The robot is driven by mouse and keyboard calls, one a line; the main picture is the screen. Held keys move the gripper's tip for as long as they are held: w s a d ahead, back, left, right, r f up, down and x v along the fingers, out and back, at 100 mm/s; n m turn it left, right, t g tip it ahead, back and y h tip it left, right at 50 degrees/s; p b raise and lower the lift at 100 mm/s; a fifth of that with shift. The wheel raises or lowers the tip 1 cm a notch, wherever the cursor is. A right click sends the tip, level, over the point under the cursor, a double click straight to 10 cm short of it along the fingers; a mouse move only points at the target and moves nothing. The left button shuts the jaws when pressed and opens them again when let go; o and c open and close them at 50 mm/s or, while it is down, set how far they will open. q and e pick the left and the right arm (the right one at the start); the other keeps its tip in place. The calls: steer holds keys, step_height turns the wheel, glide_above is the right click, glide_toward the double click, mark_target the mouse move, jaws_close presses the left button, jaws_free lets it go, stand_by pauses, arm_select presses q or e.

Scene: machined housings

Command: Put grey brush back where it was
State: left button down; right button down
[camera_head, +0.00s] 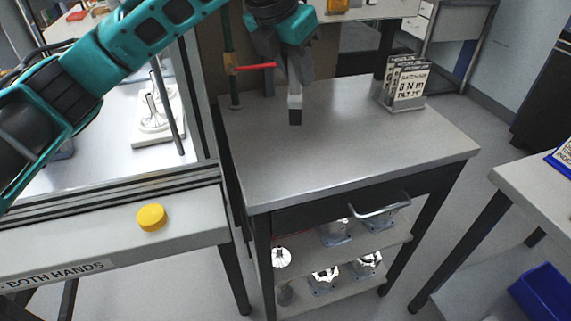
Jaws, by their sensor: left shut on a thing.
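My left gripper (294,84) points down above the grey-topped cart (350,160) near its back left. It is shut on the grey brush (295,102), which hangs upright with its dark bristle end down. The upper part of the brush is hidden between the fingers. I cannot tell whether the bristles touch the cart top. My right gripper is not in view.
A holder with printed cards (405,88) stands at the cart's back right. A green post with a red lever (250,67) stands at its back left. A yellow button (151,217) sits on the left bench edge. Metal housings (325,277) fill the lower shelves. The cart's front is clear.

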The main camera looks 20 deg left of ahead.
arm_select(q)
step_height(320, 180, up, 6)
steer(key=w+a+r+n+y, duration=0.1)
steer(key=a+n+y, duration=0.1)
steer(key=n, duration=0.2)
step_height(320, 180, down, 19)
steer(key=b, duration=0.1)
steer(key=shift+w+a+f, duration=0.15)
steer(key=shift+w+a, duration=0.05)
steer(key=shift+a, duration=0.25)
steer(key=shift+f, duration=0.1)
steer(key=c, duration=1.4)
jaws_free()
steer(key=shift+f+b, duration=0.15)
steer(key=shift+b, duration=0.2)
steer(key=o, duration=0.5)
steer(key=v, duration=1.2)
steer(key=shift+w+r, duration=0.1)
steer(key=shift+r, duration=0.2)
